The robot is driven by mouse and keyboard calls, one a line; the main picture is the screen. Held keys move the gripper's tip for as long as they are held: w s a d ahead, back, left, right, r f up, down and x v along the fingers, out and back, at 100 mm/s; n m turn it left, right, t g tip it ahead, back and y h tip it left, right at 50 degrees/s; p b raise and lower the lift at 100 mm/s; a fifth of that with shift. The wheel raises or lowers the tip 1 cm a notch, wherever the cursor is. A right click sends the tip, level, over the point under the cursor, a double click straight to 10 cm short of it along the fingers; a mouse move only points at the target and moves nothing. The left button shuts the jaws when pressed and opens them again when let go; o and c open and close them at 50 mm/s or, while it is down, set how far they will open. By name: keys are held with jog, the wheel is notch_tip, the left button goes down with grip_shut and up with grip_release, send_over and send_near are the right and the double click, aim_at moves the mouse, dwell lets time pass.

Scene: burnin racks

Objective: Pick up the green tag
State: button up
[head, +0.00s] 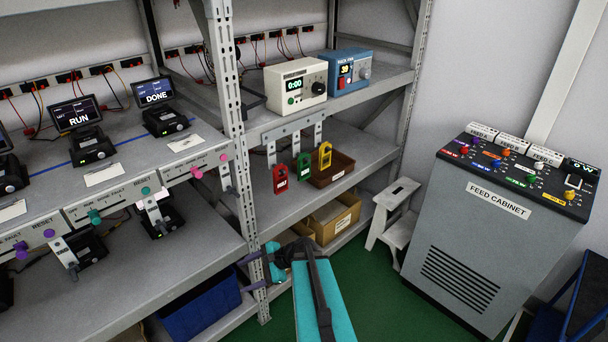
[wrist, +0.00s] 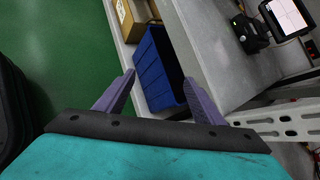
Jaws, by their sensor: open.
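The green tag (head: 304,167) is a small upright tag with a loop at its top, in the head view. It is between the red tag (head: 280,179) and the yellow tag (head: 325,156), below a grey bracket on the rack's right bay. I cannot tell whether it hangs or stands. My gripper (head: 241,275) is open and empty, low in front of the rack post, left of and below the green tag, well apart from it. Its purple fingers (wrist: 159,77) spread apart in the wrist view, where no tag shows.
A brown tray (head: 343,170) sits beside the yellow tag. The rack post (head: 232,120) stands left of the tags. A blue bin (head: 200,308) is below, and it also shows in the wrist view (wrist: 155,70). A white step stool (head: 392,215) and feed cabinet (head: 455,270) stand right.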

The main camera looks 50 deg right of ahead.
jog(key=d+r+m+t+h+b, duration=0.1)
jog(key=d+r+m+t+h, duration=0.25)
jog(key=d, duration=0.55)
jog(key=d+r+m+t+b, duration=0.1)
jog(key=d+r+m+t, duration=0.1)
jog(key=d+r+m, duration=0.4)
jog(key=m+t+h+b, duration=0.1)
jog(key=m+t+h, duration=0.3)
jog(key=m+h, duration=0.1)
send_near(305, 169)
jog(key=s, duration=0.3)
jog(key=shift+a+y, duration=0.1)
jog(key=shift+y, duration=0.15)
jog(key=shift+w+d+p, duration=0.15)
jog(key=shift+w+p, duration=0.15)
jog(key=shift+w, duration=1.8)
jog(key=shift+w+d+p, duration=0.15)
jog(key=shift+w+p, duration=0.15)
jog(key=shift+w, duration=1.85)
jog(key=shift+w, duration=0.1)
jog(key=shift+w+d+p, duration=0.15)
jog(key=shift+w+p, duration=0.3)
jog(key=shift+w, duration=0.8)
jog(key=shift+w+d+p, duration=0.2)
jog(key=shift+w+p, duration=0.2)
jog(key=shift+w, duration=0.85)
